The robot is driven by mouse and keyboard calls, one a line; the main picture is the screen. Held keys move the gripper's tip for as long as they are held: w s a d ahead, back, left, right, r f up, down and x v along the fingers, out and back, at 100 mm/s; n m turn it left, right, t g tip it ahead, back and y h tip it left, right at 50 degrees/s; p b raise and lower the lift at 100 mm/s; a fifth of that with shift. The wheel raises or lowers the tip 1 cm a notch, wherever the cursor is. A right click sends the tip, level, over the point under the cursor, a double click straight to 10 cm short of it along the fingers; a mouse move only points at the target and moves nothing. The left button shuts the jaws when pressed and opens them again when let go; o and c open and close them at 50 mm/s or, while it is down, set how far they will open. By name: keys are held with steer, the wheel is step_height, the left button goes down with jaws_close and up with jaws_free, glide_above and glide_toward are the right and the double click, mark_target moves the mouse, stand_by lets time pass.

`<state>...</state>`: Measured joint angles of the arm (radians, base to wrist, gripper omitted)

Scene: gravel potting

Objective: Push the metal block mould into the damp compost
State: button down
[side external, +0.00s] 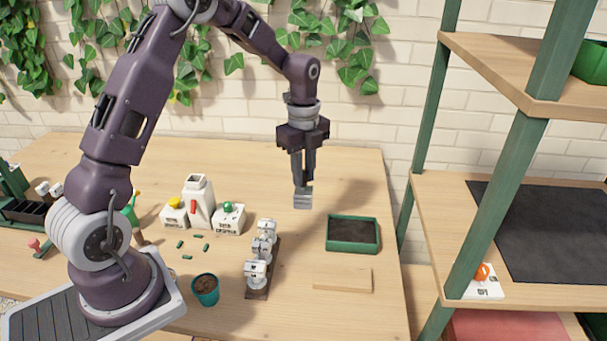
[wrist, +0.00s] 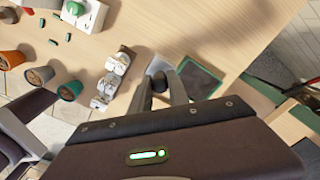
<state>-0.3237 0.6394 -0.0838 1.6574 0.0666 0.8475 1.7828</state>
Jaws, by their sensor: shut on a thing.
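My gripper (side external: 303,186) is shut on the metal block mould (side external: 303,200), a small grey block that hangs below the fingertips. It is held in the air above the table, to the left of and above the green tray in the picture. The green tray (side external: 352,247) holds dark compost (side external: 353,231) with a flat, unmarked-looking surface. In the wrist view the mould (wrist: 158,66) shows partly beyond the fingers, and the green tray (wrist: 219,90) lies just to its right, partly hidden by a finger.
A wooden rack (side external: 259,288) with several white-and-grey pieces stands left of the tray. A flat wooden board (side external: 342,280) lies in front of it. A teal pot (side external: 205,290) and white containers (side external: 198,201) are further left. A green-posted shelf (side external: 480,220) stands to the right.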

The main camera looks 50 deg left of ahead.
steer(key=w+d+f, duration=0.6)
steer(key=w+d, duration=0.2)
steer(key=d, duration=0.1)
steer(key=shift+d+f, duration=0.15)
steer(key=shift+d, duration=0.1)
steer(key=shift+f, duration=0.45)
stand_by(1.0)
stand_by(0.4)
step_height(320, 180, up, 6)
stand_by(0.5)
